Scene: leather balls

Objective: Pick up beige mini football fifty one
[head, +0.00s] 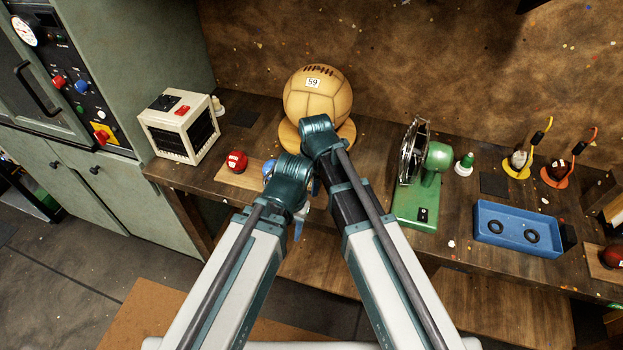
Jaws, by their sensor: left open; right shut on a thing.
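I cannot make out a beige mini football marked fifty one in the head view. My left gripper (298,228) shows only as a bit of blue finger under the wrists and is open. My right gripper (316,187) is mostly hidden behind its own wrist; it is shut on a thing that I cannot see. A large tan ball (318,98) with a label 59 rests on a round wooden stand (345,133) just behind the wrists.
The wall closes the back.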

